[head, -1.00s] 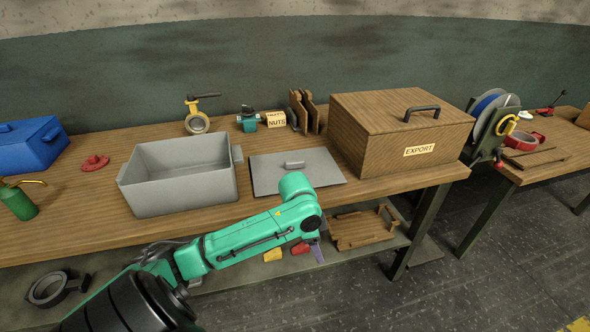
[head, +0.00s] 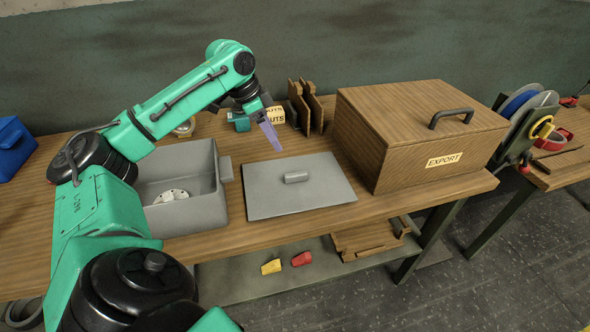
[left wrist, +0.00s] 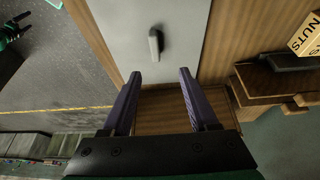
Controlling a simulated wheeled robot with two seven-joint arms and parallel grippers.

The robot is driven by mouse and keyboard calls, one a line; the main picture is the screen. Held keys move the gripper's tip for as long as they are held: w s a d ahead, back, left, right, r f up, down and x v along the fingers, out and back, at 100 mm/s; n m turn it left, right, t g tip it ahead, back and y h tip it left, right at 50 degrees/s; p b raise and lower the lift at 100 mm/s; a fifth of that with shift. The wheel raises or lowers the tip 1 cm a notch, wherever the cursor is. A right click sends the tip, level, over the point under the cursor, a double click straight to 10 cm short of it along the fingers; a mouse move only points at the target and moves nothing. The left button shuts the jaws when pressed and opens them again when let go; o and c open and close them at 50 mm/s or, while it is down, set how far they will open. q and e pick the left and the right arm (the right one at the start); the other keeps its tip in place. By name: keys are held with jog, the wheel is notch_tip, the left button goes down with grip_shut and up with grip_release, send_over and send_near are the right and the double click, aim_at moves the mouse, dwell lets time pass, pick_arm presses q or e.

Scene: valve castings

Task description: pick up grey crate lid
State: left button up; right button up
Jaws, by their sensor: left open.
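The grey crate lid (head: 300,193) lies flat on the wooden bench between the grey crate and the wooden box, with a small bar handle (head: 296,177) on top. The lid (left wrist: 180,50) and its handle (left wrist: 156,43) also show in the left wrist view, beyond the fingertips. My left gripper (head: 268,130) points downward above the bench, at the back edge of the lid in the picture. In the left wrist view its two purple fingers (left wrist: 158,75) are apart with nothing between them. My right gripper is not seen.
The open grey crate (head: 196,214) stands left of the lid, with a round pale flange (head: 172,195) inside. The wooden EXPORT box (head: 420,130) stands close on the right. Upright brown boards (head: 304,107) and a NUTS box (head: 275,115) stand behind.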

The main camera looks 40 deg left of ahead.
aim_at(296, 173)
pick_arm(q)
jog(key=d+f, duration=0.1)
jog(key=f, duration=0.1)
jog(key=d+f, duration=0.1)
jog(key=f, duration=0.1)
jog(key=d+f+p, duration=0.1)
jog(key=f, duration=0.1)
jog(key=shift+w+d, duration=0.2)
jog(key=shift+w, duration=0.2)
jog(key=x, duration=0.2)
jog(key=p+x, duration=0.1)
jog(key=x, duration=0.2)
jog(key=shift+w+a+f+p, duration=0.3)
jog(key=shift+w+a+p, duration=0.05)
jog(key=shift+w, duration=0.1)
jog(key=shift+d+f, duration=0.1)
jog(key=shift+f, duration=0.25)
grip_shut()
jog(key=shift+w, duration=0.1)
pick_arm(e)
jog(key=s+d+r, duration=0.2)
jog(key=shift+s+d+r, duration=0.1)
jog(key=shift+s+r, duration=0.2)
